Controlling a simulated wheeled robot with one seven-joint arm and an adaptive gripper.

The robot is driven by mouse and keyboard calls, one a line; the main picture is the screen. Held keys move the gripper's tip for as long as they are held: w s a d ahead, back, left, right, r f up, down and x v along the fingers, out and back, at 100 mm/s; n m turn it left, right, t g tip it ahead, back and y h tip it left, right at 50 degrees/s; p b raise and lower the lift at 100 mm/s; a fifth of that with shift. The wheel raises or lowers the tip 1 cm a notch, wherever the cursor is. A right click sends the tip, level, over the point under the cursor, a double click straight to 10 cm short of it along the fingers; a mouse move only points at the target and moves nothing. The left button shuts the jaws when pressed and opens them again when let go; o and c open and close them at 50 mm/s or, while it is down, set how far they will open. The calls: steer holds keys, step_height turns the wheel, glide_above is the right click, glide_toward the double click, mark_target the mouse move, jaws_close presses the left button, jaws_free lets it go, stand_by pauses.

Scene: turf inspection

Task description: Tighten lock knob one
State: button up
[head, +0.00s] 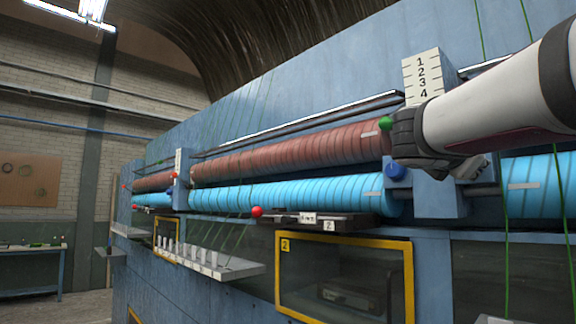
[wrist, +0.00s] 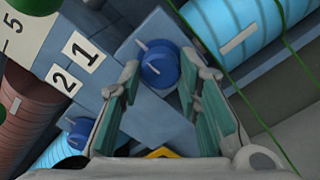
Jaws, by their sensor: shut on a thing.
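A blue round knob (wrist: 160,66) with a pale pointer line sits between my fingertips in the wrist view, on a blue bracket. My gripper (wrist: 161,80) has its teal-padded fingers on either side of it and is shut on it. The plate marked 1 (wrist: 83,51) is nearest this knob, so I take it as lock knob one. In the head view my gripper (head: 470,168) is at the right bracket and hides this knob. A second blue knob (wrist: 80,132) is at lower left in the wrist view, near the plate marked 2 (wrist: 65,81).
Red-brown (head: 290,151) and light-blue (head: 290,188) ribbed rollers run along the blue machine. A green ball (head: 385,124) is close beside my wrist. A numbered scale plate (head: 422,76) stands above. Thin green strands (head: 507,240) hang at the right.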

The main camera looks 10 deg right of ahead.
steer(key=shift+s+r, duration=0.1)
steer(key=shift+r, duration=0.25)
steer(key=o, duration=1.1)
steer(key=shift+o, duration=0.2)
steer(key=shift+f, duration=0.15)
steer(key=v, duration=1.2)
steer(key=s+f+m+g+y, duration=0.1)
steer(key=s+f+m+y, duration=0.1)
steer(key=f, duration=0.5)
steer(key=s+f+m+g+y, duration=0.1)
steer(key=s+f+m+y, duration=0.1)
steer(key=f, duration=0.5)
steer(key=s+a+f+m+g+y, duration=0.1)
steer(key=s+a+f+m+y, duration=0.2)
steer(key=f, duration=0.5)
steer(key=s+a+f+m+g+y, duration=0.1)
steer(key=s+a+f+m+y, duration=0.2)
steer(key=f, duration=0.6)
steer(key=s+a+f+m+g+y, duration=0.1)
steer(key=s+a+f+m+y, duration=0.2)
steer(key=s+f+m, duration=0.3)
step_height(320, 180, down, 3)
steer(key=shift+a+r+m+g+y, duration=0.1)
steer(key=shift+a+m+g+y, duration=0.3)
steer(key=shift+y, duration=0.2)
